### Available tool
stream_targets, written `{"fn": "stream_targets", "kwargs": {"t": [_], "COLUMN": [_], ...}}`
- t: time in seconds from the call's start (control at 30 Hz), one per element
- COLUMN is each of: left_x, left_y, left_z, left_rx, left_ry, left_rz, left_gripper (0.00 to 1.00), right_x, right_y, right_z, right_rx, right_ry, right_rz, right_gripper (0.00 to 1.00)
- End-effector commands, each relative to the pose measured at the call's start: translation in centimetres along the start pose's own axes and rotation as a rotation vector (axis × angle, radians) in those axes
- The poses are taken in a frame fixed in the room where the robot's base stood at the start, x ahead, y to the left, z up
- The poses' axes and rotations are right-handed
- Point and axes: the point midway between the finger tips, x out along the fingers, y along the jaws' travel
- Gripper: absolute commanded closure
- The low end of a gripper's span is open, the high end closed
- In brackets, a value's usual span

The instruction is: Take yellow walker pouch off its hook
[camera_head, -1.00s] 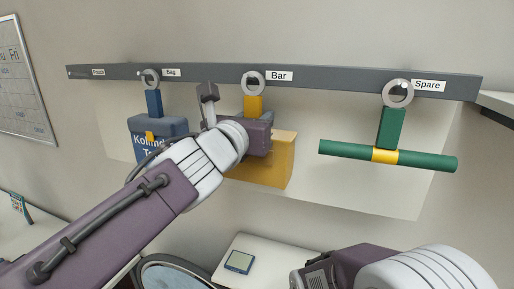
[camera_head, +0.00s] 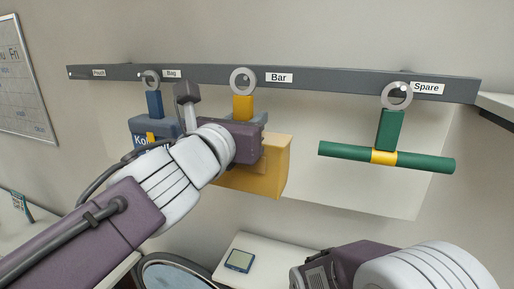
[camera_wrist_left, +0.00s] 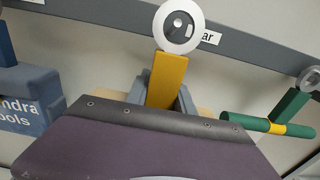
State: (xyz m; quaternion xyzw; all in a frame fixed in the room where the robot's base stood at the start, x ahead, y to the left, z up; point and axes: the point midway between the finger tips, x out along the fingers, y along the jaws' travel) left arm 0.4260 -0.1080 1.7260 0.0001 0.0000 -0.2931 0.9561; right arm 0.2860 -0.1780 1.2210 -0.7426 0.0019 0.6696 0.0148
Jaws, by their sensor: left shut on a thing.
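The yellow walker pouch (camera_head: 262,172) hangs upright below my left gripper, with a yellow strap (camera_head: 243,107) and a grey ring (camera_head: 243,80) on top. My left gripper (camera_head: 256,128) is shut on the strap just under the ring. In the left wrist view the grey fingers (camera_wrist_left: 163,97) stand on both sides of the yellow strap (camera_wrist_left: 167,78). There the hook (camera_wrist_left: 178,22) shows through the ring's hole. I cannot tell whether the ring is still around the hook or in front of it. My right arm shows at the bottom right; its fingertips are hidden.
The grey rail (camera_head: 330,82) carries labels. A blue bag (camera_head: 141,125) hangs close to the left, partly behind my left arm. A green bar (camera_head: 415,161) hangs at the right. A white table (camera_head: 262,250) with a small device is below. Open wall lies between pouch and bar.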

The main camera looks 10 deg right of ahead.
Motion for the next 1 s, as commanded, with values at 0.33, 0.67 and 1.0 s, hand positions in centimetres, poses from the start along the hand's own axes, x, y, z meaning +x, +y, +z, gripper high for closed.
{"fn": "stream_targets", "kwargs": {"t": [0.33, 0.67, 1.0], "left_x": [-2.6, -4.1, -4.0], "left_y": [0.0, 0.0, 0.0], "left_z": [0.7, 0.8, 0.8], "left_rx": [-0.001, -0.001, 0.0], "left_ry": [-0.002, -0.001, -0.001], "left_rz": [-0.001, 0.0, 0.0], "left_gripper": [1.0, 1.0, 1.0], "right_x": [-0.5, -0.7, -0.7], "right_y": [0.0, 0.0, 0.0], "right_z": [-0.1, -0.1, -0.1], "right_rx": [0.0, 0.0, 0.0], "right_ry": [0.0, 0.0, 0.0], "right_rz": [0.0, 0.0, 0.0], "right_gripper": [0.64, 0.64, 0.64]}}
